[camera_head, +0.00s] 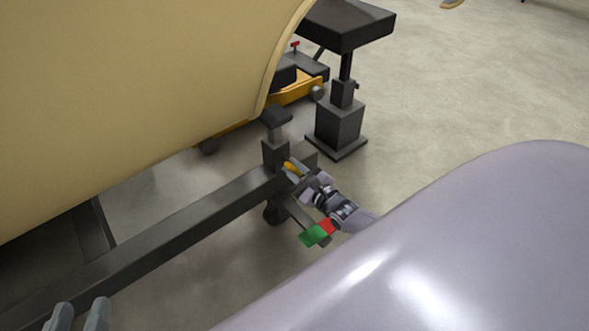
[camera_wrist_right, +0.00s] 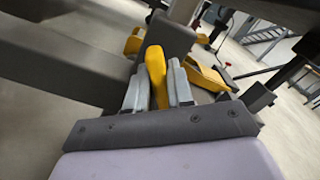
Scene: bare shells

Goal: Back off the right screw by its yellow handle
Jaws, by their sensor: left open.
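The yellow handle (camera_head: 291,167) of the right screw shows at the right end of the dark beam in the head view. In the right wrist view the yellow handle (camera_wrist_right: 156,75) stands between the two grey fingers of my right gripper (camera_wrist_right: 158,88). The fingers lie close along both sides of the handle; whether they press on it is hard to tell. In the head view my right gripper (camera_head: 296,171) reaches the handle from the lower right. My left gripper (camera_head: 78,315) is at the bottom left edge, open and empty, far from the screw. The screw's shaft is hidden.
A large tan shell (camera_head: 130,90) fills the upper left above the dark beam (camera_head: 160,242). A dark stand (camera_head: 340,125) and a yellow wheeled jack (camera_head: 295,90) stand behind. A green and red block (camera_head: 316,234) shows below my right wrist.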

